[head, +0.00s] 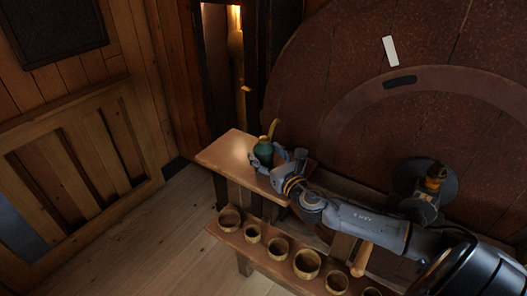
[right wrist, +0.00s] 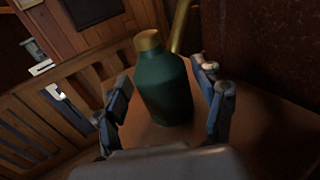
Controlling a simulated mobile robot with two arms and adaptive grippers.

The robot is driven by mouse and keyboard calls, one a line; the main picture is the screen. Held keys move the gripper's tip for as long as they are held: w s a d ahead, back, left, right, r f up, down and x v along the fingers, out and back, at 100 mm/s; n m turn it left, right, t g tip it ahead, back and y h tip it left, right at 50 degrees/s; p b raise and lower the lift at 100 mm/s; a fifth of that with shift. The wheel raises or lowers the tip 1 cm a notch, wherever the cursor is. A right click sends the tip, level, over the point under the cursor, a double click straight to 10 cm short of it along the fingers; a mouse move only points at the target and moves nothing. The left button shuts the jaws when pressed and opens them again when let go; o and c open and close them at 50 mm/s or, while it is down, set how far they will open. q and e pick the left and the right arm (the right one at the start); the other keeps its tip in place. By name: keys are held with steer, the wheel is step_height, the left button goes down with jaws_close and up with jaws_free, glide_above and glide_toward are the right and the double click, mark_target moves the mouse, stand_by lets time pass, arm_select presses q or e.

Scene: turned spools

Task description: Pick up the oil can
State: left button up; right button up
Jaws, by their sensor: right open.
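The oil can (head: 264,151) is dark green with a brass cap and a thin brass spout. It stands upright on the wooden bench top. In the right wrist view the oil can (right wrist: 163,88) stands between the two fingers of my right gripper (right wrist: 165,105), with a gap visible on the right side. My right gripper (head: 277,160) is open around the can and its arm comes in from the right. In the head view the fingers partly cover the can's lower right side. My left gripper is not in view.
Several wooden bowls (head: 307,263) stand in a row on a lower shelf (head: 262,257) in front of the bench (head: 228,150). A large round reddish wooden disc (head: 330,75) rises behind. A dark round tool (head: 425,185) is at the right. Wooden floor (head: 170,235) is clear at left.

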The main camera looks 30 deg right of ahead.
steer(key=shift+w+d+r, duration=0.1)
steer(key=shift+w+r, duration=0.15)
steer(key=shift+w, duration=0.45)
steer(key=w, duration=0.2)
steer(key=w+p, duration=0.1)
steer(key=shift+w+d+f, duration=0.15)
steer(key=shift+w+f, duration=0.05)
steer(key=shift+w, duration=0.35)
steer(key=shift+s, duration=0.1)
steer(key=shift+c, duration=0.9)
steer(key=c, duration=1)
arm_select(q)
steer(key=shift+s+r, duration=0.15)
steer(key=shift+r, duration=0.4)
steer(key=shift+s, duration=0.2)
arm_select(e)
steer(key=shift+c, duration=0.7)
steer(key=shift+c, duration=0.7)
